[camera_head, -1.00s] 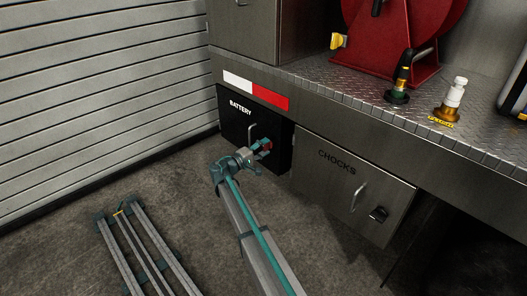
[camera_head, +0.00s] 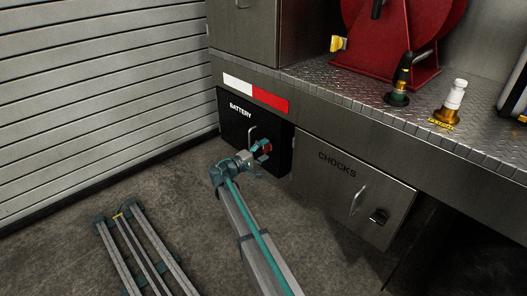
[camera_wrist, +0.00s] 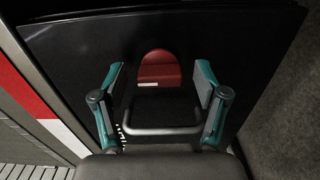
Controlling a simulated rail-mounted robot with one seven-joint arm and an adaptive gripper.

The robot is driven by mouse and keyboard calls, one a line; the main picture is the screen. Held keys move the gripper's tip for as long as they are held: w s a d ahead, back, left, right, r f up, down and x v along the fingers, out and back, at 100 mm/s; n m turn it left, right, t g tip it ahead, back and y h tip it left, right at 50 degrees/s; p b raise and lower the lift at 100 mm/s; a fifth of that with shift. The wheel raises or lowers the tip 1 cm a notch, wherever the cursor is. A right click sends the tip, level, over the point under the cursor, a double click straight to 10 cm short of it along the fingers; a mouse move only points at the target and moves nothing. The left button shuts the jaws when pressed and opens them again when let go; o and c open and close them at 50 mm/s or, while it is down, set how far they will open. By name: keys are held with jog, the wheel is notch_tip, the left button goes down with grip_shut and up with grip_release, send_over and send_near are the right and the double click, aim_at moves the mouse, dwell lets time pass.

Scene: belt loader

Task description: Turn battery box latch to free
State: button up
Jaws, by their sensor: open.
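The black battery box (camera_head: 232,131) is set under the deck, with the word BATTERY on its front. Its red latch (camera_head: 267,147) is on the right part of the front, partly hidden by my gripper. In the wrist view the red latch (camera_wrist: 160,68) has a rounded top and lies between my fingers, a little beyond them. A grey bar handle (camera_wrist: 162,130) on the box lies nearer the palm side of that picture. My gripper (camera_head: 262,150) is open in front of the latch; the wrist view shows its two fingers (camera_wrist: 160,88) spread on either side of it, apart from it.
The steel chocks door (camera_head: 340,190) with a handle is right of the box. The diamond-plate deck (camera_head: 350,88) above carries a red reel (camera_head: 415,40) and brass fittings. A white slatted wall (camera_head: 90,80) is at left.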

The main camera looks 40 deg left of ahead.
jog(key=s+a, duration=0.1)
jog(key=s, duration=1.1)
jog(key=shift+a, duration=0.3)
